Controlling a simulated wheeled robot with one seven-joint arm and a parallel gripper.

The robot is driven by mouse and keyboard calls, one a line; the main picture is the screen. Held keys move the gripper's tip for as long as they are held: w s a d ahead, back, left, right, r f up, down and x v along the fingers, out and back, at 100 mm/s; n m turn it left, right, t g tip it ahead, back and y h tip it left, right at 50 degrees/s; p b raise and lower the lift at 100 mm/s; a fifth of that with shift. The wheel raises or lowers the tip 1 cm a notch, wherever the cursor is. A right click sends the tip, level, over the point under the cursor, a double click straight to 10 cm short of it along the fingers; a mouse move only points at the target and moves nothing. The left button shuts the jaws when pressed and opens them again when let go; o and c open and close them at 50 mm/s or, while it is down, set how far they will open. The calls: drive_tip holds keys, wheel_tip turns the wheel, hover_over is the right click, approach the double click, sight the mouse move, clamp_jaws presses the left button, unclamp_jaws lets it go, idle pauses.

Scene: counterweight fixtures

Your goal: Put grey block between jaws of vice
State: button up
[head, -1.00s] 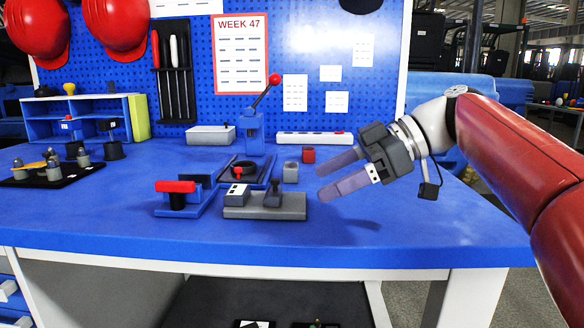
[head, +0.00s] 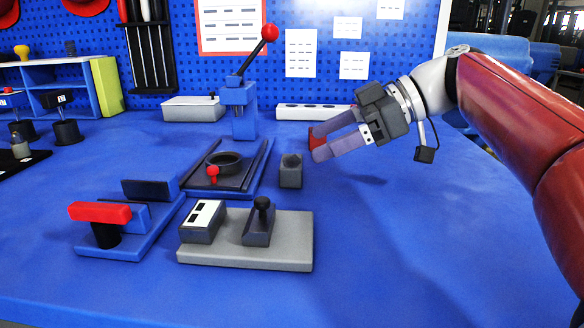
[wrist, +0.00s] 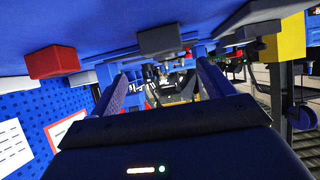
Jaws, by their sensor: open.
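The vice seems to be the blue fixture with a red bar handle (head: 100,212) at front left. A gap shows between its dark rear jaw (head: 150,189) and blue front jaw.
A red block (head: 317,131) stands partly hidden behind my fingers; it shows clearly in the wrist view (wrist: 52,62). A lever press (head: 240,110) and a grey-based fixture (head: 285,245) flank the grey block. The bench's right side is clear.

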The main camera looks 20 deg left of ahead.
sight(291, 161)
drive_tip(key=x, duration=0.2)
drive_tip(key=b+x, duration=0.1)
drive_tip(key=x, duration=0.2)
drive_tip(key=shift+s+f, duration=0.25)
drive_tip(key=shift+f, duration=0.2)
drive_tip(key=c, duration=1.2)
drive_tip(key=shift+r, duration=0.1)
